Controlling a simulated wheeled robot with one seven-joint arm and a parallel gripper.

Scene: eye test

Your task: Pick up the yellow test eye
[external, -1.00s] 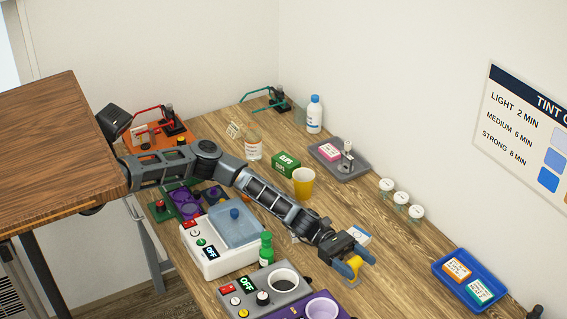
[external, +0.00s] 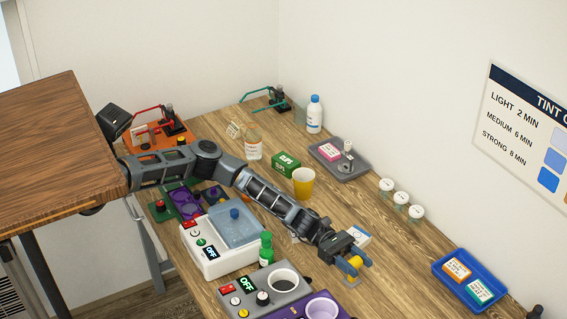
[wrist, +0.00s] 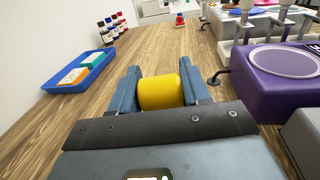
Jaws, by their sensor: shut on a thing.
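The yellow test eye shows as a smooth yellow rounded piece (wrist: 161,93) between the two blue-grey fingers of my gripper (wrist: 159,74) in the wrist view. My gripper is shut on it, with a finger on each side. In the external view my gripper (external: 357,265) is low over the front part of the wooden table, and the yellow test eye (external: 355,263) is partly hidden by the fingers. I cannot tell whether it touches the table.
A purple machine (wrist: 268,78) stands close on the right in the wrist view. A blue tray (external: 440,267) with small boxes lies to the right. Table between gripper and tray is clear.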

